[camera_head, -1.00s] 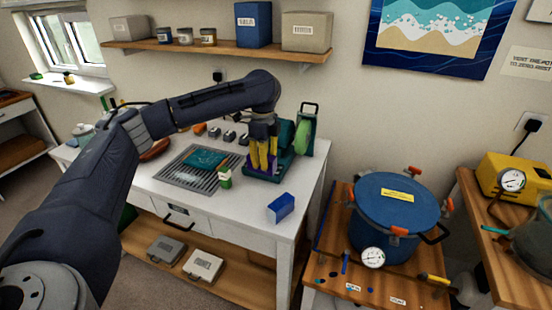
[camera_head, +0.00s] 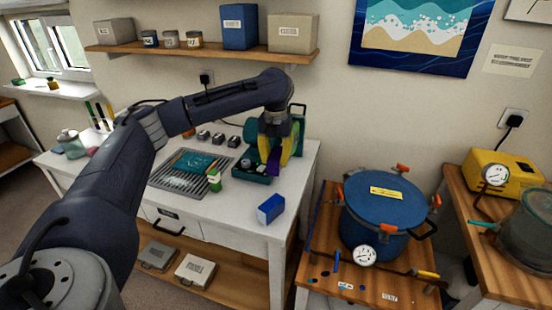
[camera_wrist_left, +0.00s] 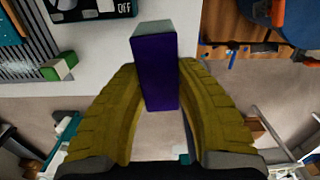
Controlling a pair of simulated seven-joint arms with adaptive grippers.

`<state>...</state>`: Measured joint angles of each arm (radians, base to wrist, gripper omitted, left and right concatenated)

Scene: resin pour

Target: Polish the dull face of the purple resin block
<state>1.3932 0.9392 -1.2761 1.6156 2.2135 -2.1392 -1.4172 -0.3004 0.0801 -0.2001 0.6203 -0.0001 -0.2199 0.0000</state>
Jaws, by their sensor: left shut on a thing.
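My left gripper (camera_head: 277,156) has yellow fingers shut on the purple resin block (camera_head: 274,158), in front of the teal bench machine (camera_head: 253,150). In the left wrist view the block (camera_wrist_left: 158,75) is held between the fingertips. Its long side is deep purple and its far end is a pale grey face (camera_wrist_left: 152,29). The arm and fingers hide most of the machine's green wheel, so I cannot tell whether the block touches it. A dark panel marked OFF (camera_wrist_left: 92,10) shows near the block in the wrist view. My right gripper is not in view.
A blue box (camera_head: 270,208) sits near the bench's front right corner. A blue pressure pot (camera_head: 385,215) stands on the wooden table to the right.

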